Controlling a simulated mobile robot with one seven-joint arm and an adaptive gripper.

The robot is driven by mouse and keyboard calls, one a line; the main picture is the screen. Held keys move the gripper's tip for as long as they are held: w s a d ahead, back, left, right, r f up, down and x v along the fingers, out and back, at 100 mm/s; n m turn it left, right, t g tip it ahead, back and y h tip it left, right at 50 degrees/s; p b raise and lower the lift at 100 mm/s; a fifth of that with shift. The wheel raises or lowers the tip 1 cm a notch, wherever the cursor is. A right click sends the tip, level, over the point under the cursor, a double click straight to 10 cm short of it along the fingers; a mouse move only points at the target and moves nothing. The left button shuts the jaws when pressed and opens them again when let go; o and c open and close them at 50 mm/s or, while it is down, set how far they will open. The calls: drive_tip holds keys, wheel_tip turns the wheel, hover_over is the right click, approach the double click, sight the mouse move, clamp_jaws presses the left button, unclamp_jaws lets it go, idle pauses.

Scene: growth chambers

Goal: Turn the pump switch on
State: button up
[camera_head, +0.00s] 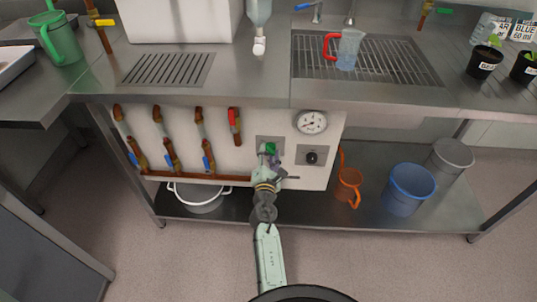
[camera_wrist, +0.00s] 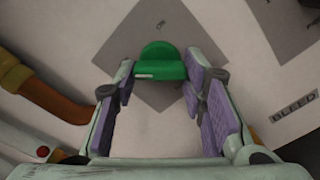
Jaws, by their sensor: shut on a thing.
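A green switch knob (camera_wrist: 162,62) sits on a grey square plate (camera_wrist: 168,30) on the white panel. It also shows in the head view (camera_head: 270,148), mostly covered by my gripper (camera_head: 268,155). In the wrist view my gripper (camera_wrist: 159,76) has its purple-padded fingers on either side of the green knob, shut on it. A small dark label stands on the plate above the knob, too small to read surely. The plate looks tilted in the wrist view.
A black knob (camera_head: 311,157) on another plate and a round gauge (camera_head: 311,122) sit right of my gripper. Copper pipes with valves (camera_head: 200,125) line the panel's left. A steel counter (camera_head: 270,92) overhangs above.

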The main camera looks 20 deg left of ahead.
drive_tip(key=shift+c, duration=0.2)
drive_tip(key=shift+r+m+b, duration=0.15)
drive_tip(key=shift+m+b, duration=2.1)
drive_tip(key=shift+m, duration=2.2)
drive_tip(key=shift+r+m+b, duration=0.15)
drive_tip(key=shift+m+b, duration=2.05)
drive_tip(key=shift+m, duration=2.25)
drive_tip(key=o, duration=1.2)
drive_tip(key=shift+r, duration=0.1)
